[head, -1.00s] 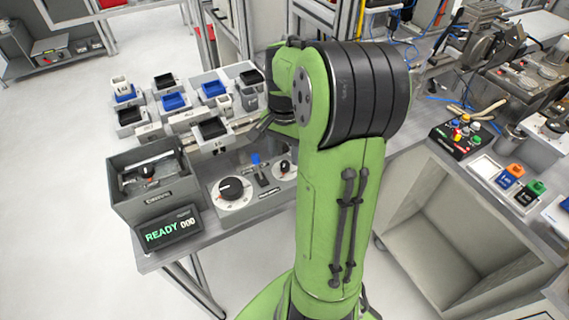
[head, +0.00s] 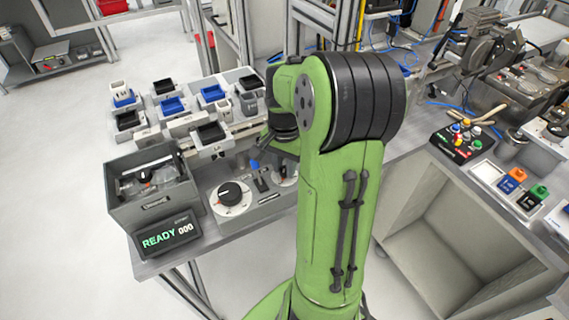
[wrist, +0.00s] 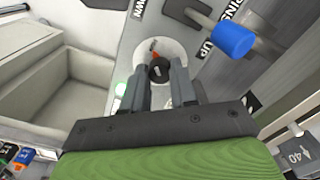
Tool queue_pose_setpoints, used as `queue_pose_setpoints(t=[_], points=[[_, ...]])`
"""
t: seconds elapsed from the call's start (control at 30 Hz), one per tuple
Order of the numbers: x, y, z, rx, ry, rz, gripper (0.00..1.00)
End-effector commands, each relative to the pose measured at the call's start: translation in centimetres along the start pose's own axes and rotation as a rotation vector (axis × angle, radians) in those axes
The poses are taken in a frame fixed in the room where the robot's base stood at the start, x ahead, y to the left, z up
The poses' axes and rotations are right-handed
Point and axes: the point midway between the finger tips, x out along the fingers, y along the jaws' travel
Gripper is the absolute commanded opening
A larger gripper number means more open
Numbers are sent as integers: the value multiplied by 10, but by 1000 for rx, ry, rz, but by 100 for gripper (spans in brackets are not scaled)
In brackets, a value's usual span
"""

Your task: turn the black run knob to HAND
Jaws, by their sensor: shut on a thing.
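The black run knob (wrist: 160,70) sits on a round white plate (wrist: 178,51) with a small orange-red mark showing beside it. My gripper (wrist: 159,82) is shut on the knob, one finger on each side. The letters around the plate are partly cut off or hidden, so I cannot read where the knob points. In the head view the knob's white plate (head: 283,178) is partly behind my green arm, and my fingers are hard to make out.
A blue-tipped lever (wrist: 233,40) stands close to the right of my fingers. A larger black dial (head: 231,194), a grey bin (head: 152,206) and a READY 000 display (head: 168,237) are to the left in the head view.

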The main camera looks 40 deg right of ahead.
Motion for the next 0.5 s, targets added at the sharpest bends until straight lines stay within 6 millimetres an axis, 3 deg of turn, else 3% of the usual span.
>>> queue_pose_setpoints(t=[0.27,0.5], points=[[-1,-1,0,-82,0,-1,0],[-2,0,0,-261,0,1,0]])
